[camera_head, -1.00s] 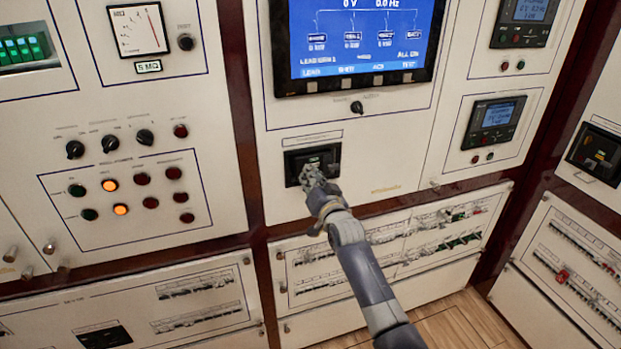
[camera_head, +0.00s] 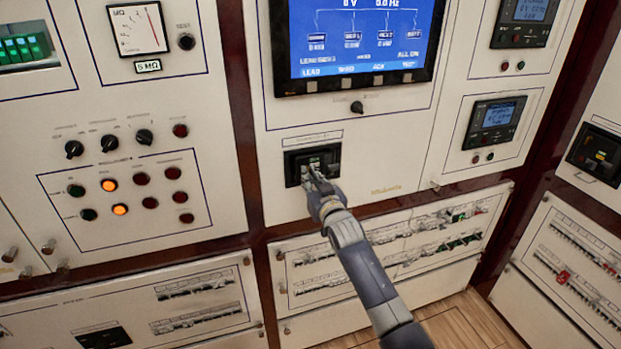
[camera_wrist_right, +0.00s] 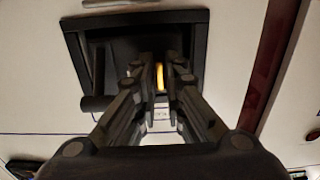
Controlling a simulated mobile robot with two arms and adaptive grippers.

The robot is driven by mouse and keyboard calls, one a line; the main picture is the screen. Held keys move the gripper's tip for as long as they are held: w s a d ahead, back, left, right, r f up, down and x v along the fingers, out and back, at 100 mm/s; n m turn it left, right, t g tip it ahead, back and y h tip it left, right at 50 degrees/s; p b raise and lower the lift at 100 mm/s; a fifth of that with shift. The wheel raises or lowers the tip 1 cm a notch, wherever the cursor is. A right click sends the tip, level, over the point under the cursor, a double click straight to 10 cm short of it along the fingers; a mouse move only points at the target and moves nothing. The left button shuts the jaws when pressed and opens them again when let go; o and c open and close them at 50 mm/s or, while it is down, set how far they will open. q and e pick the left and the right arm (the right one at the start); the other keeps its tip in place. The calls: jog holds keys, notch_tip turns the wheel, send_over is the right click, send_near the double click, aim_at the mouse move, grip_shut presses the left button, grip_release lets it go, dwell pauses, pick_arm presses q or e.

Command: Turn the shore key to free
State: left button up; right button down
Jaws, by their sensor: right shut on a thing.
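The shore key shows as a narrow yellow part (camera_wrist_right: 160,77) between my fingertips in the right wrist view. It stands in a black square-framed recess (camera_wrist_right: 190,20) in the white panel. In the head view the same black recess (camera_head: 291,166) lies below the blue screen, and my gripper hides most of the key there. My right gripper (camera_head: 311,172) reaches the recess from below right and is shut on the key. In the wrist view its fingers (camera_wrist_right: 160,82) stand on both sides of the key. I cannot read the key's position marks. My left gripper is out of view.
A small black knob (camera_head: 357,107) sits above the recess, under the blue screen (camera_head: 362,40). A panel of lamps and knobs (camera_head: 125,190) is to the left. Breaker rows (camera_head: 400,240) run below, close under my right arm. Small meters (camera_head: 494,122) are at right.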

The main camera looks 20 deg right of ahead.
jog(key=shift+f, duration=0.1)
jog(key=c, duration=1.7)
grip_release()
jog(key=s, duration=1.2)
jog(key=shift+d, duration=0.2)
